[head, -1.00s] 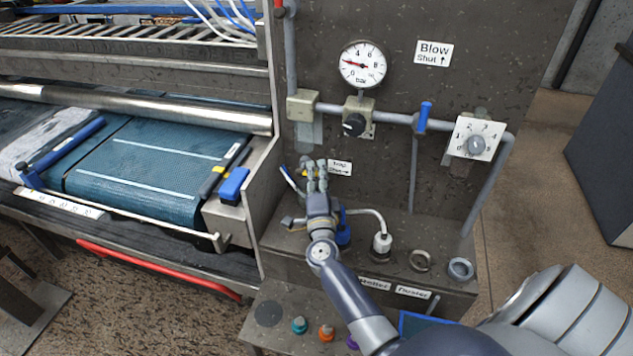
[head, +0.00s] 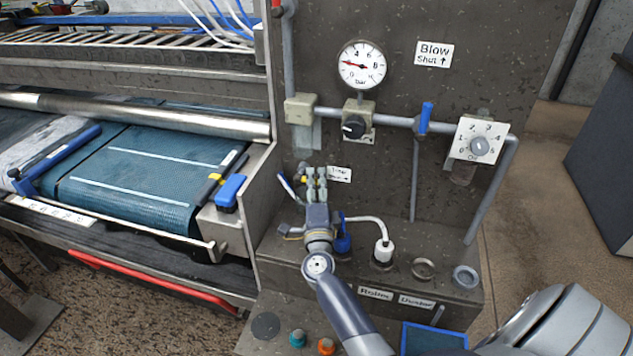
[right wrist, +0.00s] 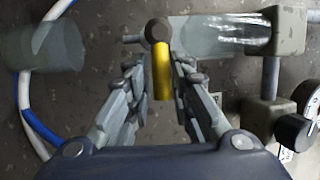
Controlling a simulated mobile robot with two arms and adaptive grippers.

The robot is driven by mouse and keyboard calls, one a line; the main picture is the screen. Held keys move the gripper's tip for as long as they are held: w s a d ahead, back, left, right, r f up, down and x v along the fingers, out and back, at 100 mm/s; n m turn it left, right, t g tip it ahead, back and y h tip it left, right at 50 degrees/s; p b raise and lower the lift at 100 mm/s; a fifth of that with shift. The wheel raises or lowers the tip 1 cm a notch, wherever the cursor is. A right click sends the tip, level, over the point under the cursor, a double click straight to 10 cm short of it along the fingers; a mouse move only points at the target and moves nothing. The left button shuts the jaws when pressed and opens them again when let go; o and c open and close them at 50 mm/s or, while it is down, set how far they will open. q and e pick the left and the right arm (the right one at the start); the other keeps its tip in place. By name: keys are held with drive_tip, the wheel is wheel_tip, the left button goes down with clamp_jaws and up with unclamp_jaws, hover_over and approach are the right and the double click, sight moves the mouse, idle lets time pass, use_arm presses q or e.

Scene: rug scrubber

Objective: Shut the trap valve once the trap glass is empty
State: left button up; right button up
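My right gripper (head: 316,178) is at the panel, left of the small "Trap" label (head: 340,174). In the right wrist view its fingers (right wrist: 160,82) stand apart on both sides of the yellow trap valve lever (right wrist: 162,72); the right finger looks closer to it, and contact is unclear. The trap glass (right wrist: 225,32) is a clear cylinder between the valve and a beige block; I see no distinct liquid in it. In the head view the glass (head: 302,138) hangs under that block (head: 301,108), and the gripper partly hides the valve. My left gripper is not in view.
A pressure gauge (head: 361,65), a black knob (head: 353,127), a blue lever (head: 424,117) and a numbered dial (head: 480,143) sit above and right. A translucent cylinder (right wrist: 45,45) and blue and white hoses lie beside the valve.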

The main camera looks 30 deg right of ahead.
drive_tip(key=shift+s, duration=0.1)
drive_tip(key=v, duration=1.2)
drive_tip(key=b+v, duration=0.1)
drive_tip(key=v, duration=0.8)
drive_tip(key=shift+r, duration=0.15)
idle(0.3)
